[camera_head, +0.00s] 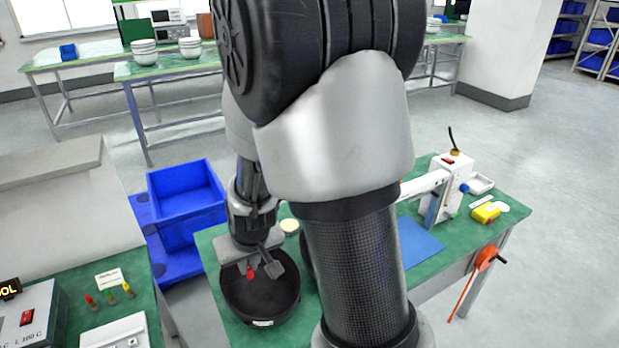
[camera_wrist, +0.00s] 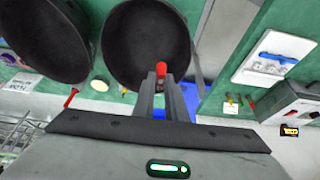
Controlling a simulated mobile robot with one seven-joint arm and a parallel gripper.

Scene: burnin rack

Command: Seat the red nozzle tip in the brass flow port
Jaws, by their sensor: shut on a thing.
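My gripper (camera_head: 260,268) is shut on a small red nozzle tip (camera_head: 250,274) and holds it over a round black bowl (camera_head: 240,312). In the wrist view the red nozzle tip (camera_wrist: 161,67) shows between the ends of my two fingers (camera_wrist: 160,85), with a black bowl (camera_wrist: 150,40) behind it. A small brass-coloured fitting (camera_head: 455,153) with a black stem sits on top of a white unit at the right end of the green table. It may be the brass flow port, but it is too small to be sure. It is well apart from my gripper.
My arm covers the middle of the green table (camera_head: 475,250). A blue mat (camera_head: 418,245) and a yellow item (camera_head: 486,213) lie on its right side. A blue bin (camera_head: 187,195) stands behind left. Small coloured-tipped tools (camera_head: 108,295) lie on the left bench.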

